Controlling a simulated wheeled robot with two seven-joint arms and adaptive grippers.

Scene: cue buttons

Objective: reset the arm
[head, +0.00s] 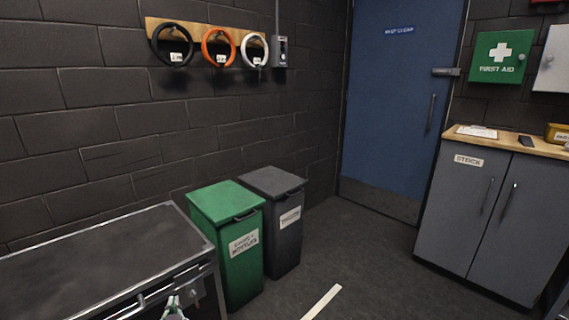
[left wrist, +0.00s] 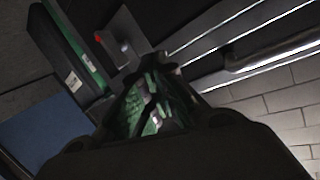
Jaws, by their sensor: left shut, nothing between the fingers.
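My left gripper (head: 174,306) shows at the bottom edge of the head view, in front of the dark metal counter's front. In the left wrist view the fingers (left wrist: 150,92) are together with nothing held. A small dark box with a red spot (left wrist: 99,37) shows beyond them in that view, apart from the fingers. My right gripper is in neither view.
The counter (head: 105,255) has a bare top and a front rail. A green bin (head: 240,275) and a grey bin (head: 288,240) stand to its right. Open floor (head: 370,260) lies before the blue door (head: 390,110). A grey cabinet (head: 470,215) stands at right.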

